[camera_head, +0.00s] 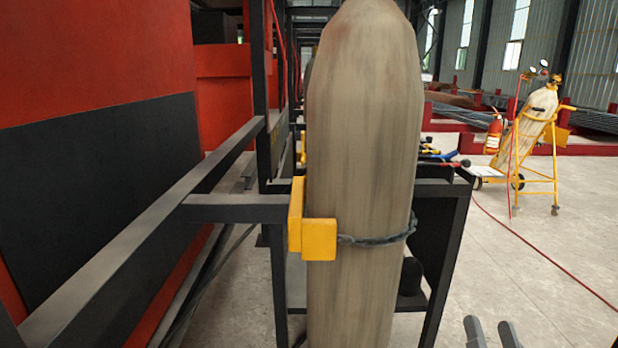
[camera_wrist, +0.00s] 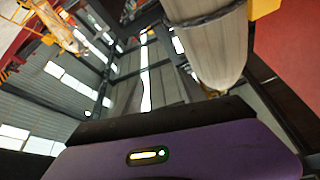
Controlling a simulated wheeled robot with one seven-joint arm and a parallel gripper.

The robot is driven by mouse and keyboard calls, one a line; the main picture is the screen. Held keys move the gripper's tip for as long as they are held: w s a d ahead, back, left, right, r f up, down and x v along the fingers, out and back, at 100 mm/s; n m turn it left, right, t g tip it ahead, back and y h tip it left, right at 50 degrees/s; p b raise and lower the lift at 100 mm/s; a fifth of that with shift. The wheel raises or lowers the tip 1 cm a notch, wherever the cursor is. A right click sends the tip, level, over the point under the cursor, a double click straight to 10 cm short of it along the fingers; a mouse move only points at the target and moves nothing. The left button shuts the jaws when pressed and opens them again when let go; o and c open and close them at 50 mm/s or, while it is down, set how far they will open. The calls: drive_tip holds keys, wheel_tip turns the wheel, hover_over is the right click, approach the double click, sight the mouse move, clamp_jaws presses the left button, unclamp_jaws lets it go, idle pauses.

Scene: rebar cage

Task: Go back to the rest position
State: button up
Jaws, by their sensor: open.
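My gripper (camera_head: 491,334) shows at the bottom edge of the head view, right of centre, as two grey fingertips standing apart with nothing between them. The rest of it is cut off by the frame. A tall tan gas cylinder (camera_head: 362,140) stands upright left of my gripper, with clear space between them. The cylinder also shows at the top of the wrist view (camera_wrist: 213,50), which is strongly rotated. A chain (camera_head: 375,240) runs around its front from a yellow bracket (camera_head: 318,238).
A dark metal frame (camera_head: 130,255) and a red and black panel (camera_head: 95,100) fill the left. A dark bench (camera_head: 440,188) stands behind the cylinder. A yellow cylinder cart (camera_head: 540,145) stands at the back right, with a red hose (camera_head: 545,257) across the floor. The right floor is mostly open.

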drive_tip(key=s+a+f+n+g+y, duration=0.15)
drive_tip(key=s+f, duration=0.35)
drive_tip(key=s, duration=0.6)
drive_tip(key=s+a+f+n+g, duration=0.25)
drive_tip(key=s+f, duration=0.25)
drive_tip(key=s, duration=0.6)
drive_tip(key=s+a+f+n+g+y, duration=0.1)
drive_tip(key=s+a+f+g, duration=0.3)
drive_tip(key=s, duration=0.7)
wheel_tip(320, 180, up, 18)
drive_tip(key=d+p, duration=0.1)
drive_tip(key=p, duration=1.8)
drive_tip(key=shift+w+d+t, duration=0.15)
drive_tip(key=shift+w+t, duration=0.1)
drive_tip(key=shift+t, duration=0.05)
